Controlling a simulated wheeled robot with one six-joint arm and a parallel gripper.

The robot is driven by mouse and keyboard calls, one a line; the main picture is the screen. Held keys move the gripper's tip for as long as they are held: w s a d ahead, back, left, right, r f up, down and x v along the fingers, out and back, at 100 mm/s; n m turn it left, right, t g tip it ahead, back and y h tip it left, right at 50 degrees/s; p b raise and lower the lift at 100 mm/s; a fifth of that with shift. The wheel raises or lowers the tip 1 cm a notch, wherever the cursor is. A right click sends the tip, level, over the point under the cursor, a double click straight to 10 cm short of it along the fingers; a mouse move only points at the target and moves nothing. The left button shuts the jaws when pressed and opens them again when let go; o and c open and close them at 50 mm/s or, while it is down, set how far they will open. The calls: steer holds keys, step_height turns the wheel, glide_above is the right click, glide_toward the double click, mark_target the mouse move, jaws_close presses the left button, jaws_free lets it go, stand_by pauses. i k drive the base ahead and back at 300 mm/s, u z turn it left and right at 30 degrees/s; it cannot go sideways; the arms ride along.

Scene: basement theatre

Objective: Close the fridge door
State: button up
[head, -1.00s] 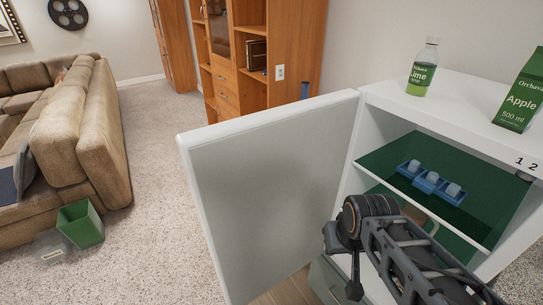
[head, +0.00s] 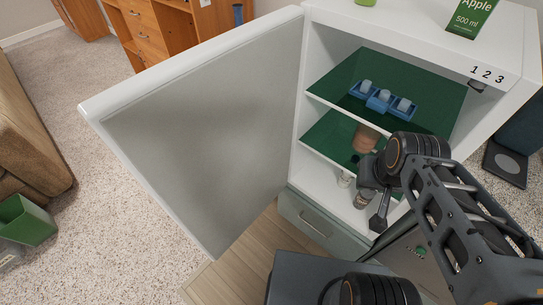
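The white fridge (head: 409,30) stands at the right with its door wide open. The door (head: 200,130) swings out to the left, its inner face toward me. Inside, the upper green shelf (head: 350,72) holds a blue tray (head: 378,104) with several pale pieces. A brownish pot (head: 366,138) and small containers stand lower, partly hidden by my arm. My arm reaches up in front of the fridge opening at the right, apart from the door. I cannot make out my gripper's fingers in this view.
A green carton (head: 472,18) stands on the fridge top, which is marked 1 2 3. A grey-green drawer (head: 310,222) is below the opening. A green bin (head: 27,220) and brown sofa (head: 25,140) are at the left. Carpet left of the door is clear.

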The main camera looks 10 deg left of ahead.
mark_target(206, 130)
steer(key=z, duration=2.65)
steer(key=k, duration=2.35)
steer(key=u, duration=1.95)
steer(key=k, duration=0.45)
steer(key=u, duration=1.1)
steer(key=i, duration=0.8)
steer(key=z, duration=0.2)
